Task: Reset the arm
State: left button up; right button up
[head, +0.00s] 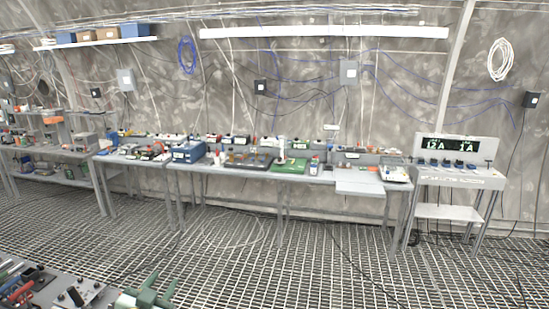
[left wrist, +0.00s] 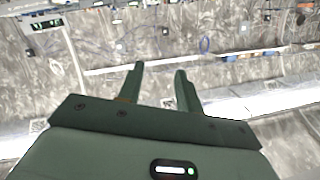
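My left gripper (head: 157,286) shows at the bottom left of the head view as green fingers, partly cut off by the lower edge. In the left wrist view, the same left gripper (left wrist: 160,69) has its two fingers apart with nothing between them. The wrist picture looks upside down, with the wall and a lit display panel (left wrist: 46,24) beyond the fingers. My right gripper is in neither view.
A bench with tools and switches (head: 40,283) lies close at the bottom left, beside my gripper. A long workbench (head: 335,178) and a display stand (head: 458,181) line the far wall. The open grating floor (head: 300,265) lies between, with some cables on it.

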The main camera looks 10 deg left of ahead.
pick_arm(q)
jog(key=s+d+f+m+g, duration=0.2)
jog(key=s+d+f+g, duration=0.1)
jog(key=s, duration=0.3)
jog(key=s+d+f+m+g, duration=0.2)
jog(key=s+f+g, duration=0.15)
jog(key=s, duration=0.35)
jog(key=s+g+y, duration=0.3)
jog(key=s, duration=0.8)
jog(key=s+d+f+g+h+b, duration=0.15)
jog(key=f+b, duration=0.25)
jog(key=f, duration=1)
jog(key=s+d+f+g+b, duration=0.15)
jog(key=f+b, duration=0.25)
jog(key=f, duration=0.9)
jog(key=s+d+f+g+h+b, duration=0.1)
jog(key=s+f+b, duration=0.25)
jog(key=f, duration=1.05)
jog(key=s+f+n+g+h+b, duration=0.1)
jog(key=s+f+b, duration=0.7)
jog(key=s+f, duration=1)
notch_tip(320, 180, down, 3)
jog(key=shift+r+n+g+h, duration=0.1)
jog(key=shift+n+g+h, duration=0.25)
jog(key=shift+n+g, duration=0.55)
jog(key=shift+a+t, duration=0.1)
jog(key=shift+t, duration=0.15)
